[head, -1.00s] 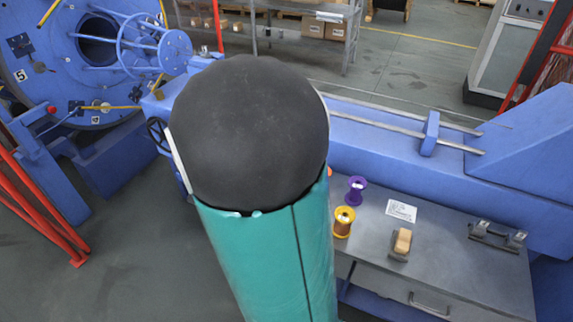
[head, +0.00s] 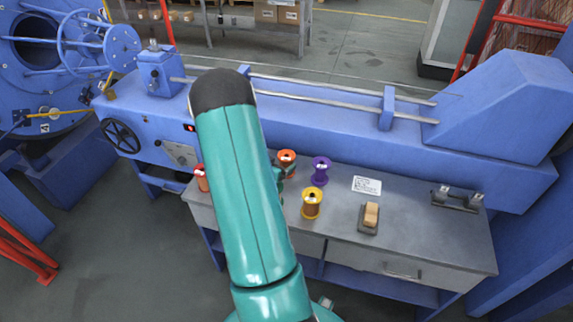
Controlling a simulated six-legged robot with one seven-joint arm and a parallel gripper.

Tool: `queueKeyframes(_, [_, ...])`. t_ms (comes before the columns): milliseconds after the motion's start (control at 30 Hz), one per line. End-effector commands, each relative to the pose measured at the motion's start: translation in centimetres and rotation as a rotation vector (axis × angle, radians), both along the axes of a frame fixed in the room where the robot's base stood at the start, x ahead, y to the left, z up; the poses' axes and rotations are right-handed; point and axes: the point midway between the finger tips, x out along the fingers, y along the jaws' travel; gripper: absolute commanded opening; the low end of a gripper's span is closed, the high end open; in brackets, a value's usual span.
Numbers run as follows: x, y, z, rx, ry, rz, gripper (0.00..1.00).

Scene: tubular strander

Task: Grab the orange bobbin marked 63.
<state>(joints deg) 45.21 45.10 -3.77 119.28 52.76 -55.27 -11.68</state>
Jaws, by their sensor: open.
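Two orange bobbins stand on the grey workbench (head: 410,235) in the head view. One orange bobbin (head: 287,157) is just right of my teal arm, its lower part partly covered. The other orange bobbin (head: 202,178) is at the bench's left end, left of my arm. I cannot read a number on either. My gripper (head: 281,173) is mostly hidden behind my arm; a small dark part shows close to the middle orange bobbin. It is open. Whether it touches that bobbin cannot be told.
A purple bobbin (head: 320,170) and a yellow-rimmed bobbin (head: 311,204) stand nearby. A white label card (head: 367,185), a wood-topped brush or block (head: 370,216) and a metal bracket (head: 457,200) lie to the right. The blue machine bed (head: 330,115) runs behind the bench.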

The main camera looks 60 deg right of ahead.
Motion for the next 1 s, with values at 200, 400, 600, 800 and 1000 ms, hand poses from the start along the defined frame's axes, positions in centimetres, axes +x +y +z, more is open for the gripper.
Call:
queueKeyframes(200, [-0.3,-2.5,-1.0,-0.001,-0.001,0.0,0.87])
queueKeyframes(400, [-0.5,-4.4,-1.8,0.0,0.0,-0.002,0.87])
queueKeyframes(600, [-0.7,-7.1,-2.9,0.0,-0.001,0.0,0.87])
queueKeyframes(800, [-0.7,-7.7,-3.1,-0.001,0.0,0.001,0.87])
queueKeyframes(1000, [-0.6,-7.7,-3.1,-0.001,0.0,0.001,0.69])
